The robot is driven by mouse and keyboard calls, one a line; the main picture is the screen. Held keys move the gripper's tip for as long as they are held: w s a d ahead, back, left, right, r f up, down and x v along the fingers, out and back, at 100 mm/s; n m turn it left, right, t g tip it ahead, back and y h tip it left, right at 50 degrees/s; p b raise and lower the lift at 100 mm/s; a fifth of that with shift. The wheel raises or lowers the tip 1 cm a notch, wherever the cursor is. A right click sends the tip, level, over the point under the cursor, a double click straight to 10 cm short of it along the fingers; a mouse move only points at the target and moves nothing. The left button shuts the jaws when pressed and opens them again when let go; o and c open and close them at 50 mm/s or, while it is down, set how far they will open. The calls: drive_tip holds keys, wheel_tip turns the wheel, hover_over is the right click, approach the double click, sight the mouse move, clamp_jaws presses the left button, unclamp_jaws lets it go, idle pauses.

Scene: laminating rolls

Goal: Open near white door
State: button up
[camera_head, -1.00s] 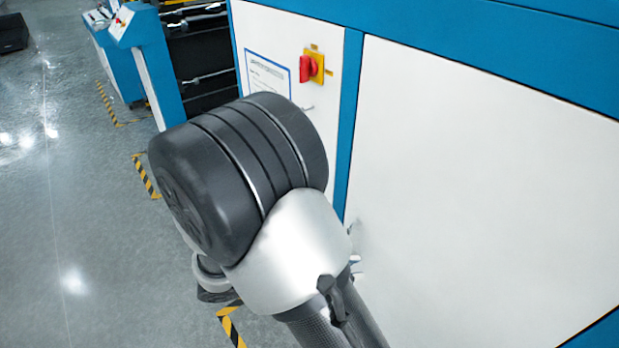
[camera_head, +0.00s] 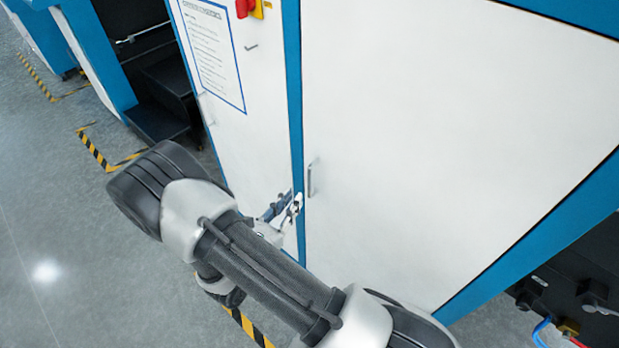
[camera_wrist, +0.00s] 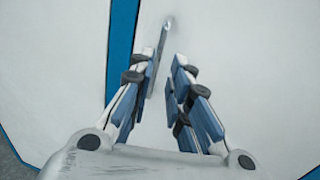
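The near white door (camera_head: 440,130) is the large white panel right of a blue post, and it appears closed. Its slim metal handle (camera_head: 311,178) is upright near the door's left edge. My gripper (camera_head: 297,203) is in front of the blue post, just left of and below the handle in the head view. In the wrist view my gripper (camera_wrist: 167,58) is open, with a gap between its two fingers. The handle (camera_wrist: 164,38) shows ahead at the fingertips, close to the left finger. I cannot tell whether they touch.
A second white panel (camera_head: 235,140) with a posted sheet, a red-yellow switch (camera_head: 248,8) and a small handle stands left of the blue post (camera_head: 293,90). Dark machine parts and cables (camera_head: 575,300) are at lower right. Grey floor (camera_head: 50,220) is open at left.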

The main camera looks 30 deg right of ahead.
drive_tip(key=b+x, duration=0.1)
drive_tip(key=x, duration=0.9)
drive_tip(key=shift+w, duration=0.1)
clamp_jaws()
